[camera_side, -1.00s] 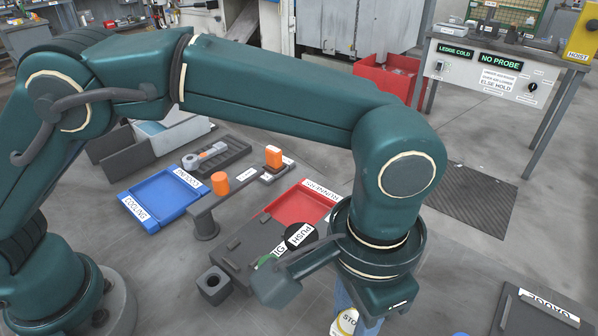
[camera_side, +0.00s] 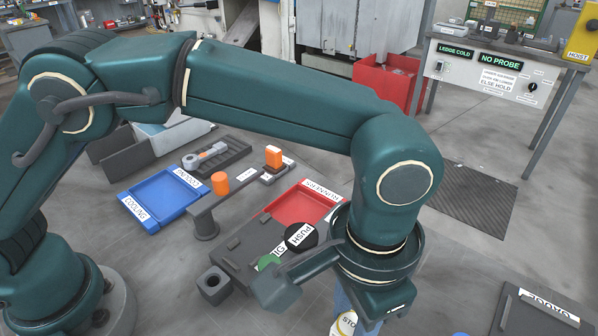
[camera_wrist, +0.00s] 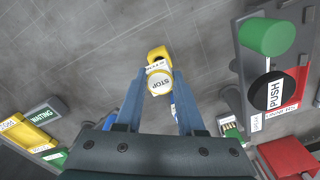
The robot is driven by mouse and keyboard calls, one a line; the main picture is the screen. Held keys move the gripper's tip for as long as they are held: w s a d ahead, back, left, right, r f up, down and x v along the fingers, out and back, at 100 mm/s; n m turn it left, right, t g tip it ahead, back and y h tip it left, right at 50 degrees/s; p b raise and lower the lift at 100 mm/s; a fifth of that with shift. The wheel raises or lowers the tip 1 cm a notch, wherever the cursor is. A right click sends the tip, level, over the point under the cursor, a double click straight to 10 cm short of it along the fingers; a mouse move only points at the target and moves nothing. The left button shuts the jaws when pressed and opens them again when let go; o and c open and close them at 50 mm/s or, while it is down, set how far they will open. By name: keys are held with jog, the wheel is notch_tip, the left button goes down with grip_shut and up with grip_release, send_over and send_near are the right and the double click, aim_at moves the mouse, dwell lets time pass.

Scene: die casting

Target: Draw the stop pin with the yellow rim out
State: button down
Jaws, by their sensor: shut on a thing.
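The stop pin has a round white face marked STOP and a yellow rim. In the wrist view the stop pin (camera_wrist: 159,82) sits between the tips of my two blue fingers. My gripper (camera_wrist: 160,88) is shut on it. In the side view the pin (camera_side: 345,324) shows at the bottom edge below my wrist, partly cut off, and my gripper (camera_side: 345,303) is mostly hidden by the wrist. A yellow piece (camera_wrist: 157,53) shows just beyond the pin's face. I cannot tell whether the pin is still seated in anything.
A dark fixture with a black PUSH knob (camera_side: 301,236) stands left of my wrist, beside a red tray (camera_side: 298,205). A blue tray (camera_side: 160,201) and an orange cylinder (camera_side: 220,183) lie farther left. A dark GAUGE plate (camera_side: 540,312) is at lower right.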

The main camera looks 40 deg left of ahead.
aim_at(351, 325)
jog(key=shift+f, duration=1.7)
jog(key=shift+c, duration=2.2)
grip_release()
jog(key=shift+r, duration=2.55)
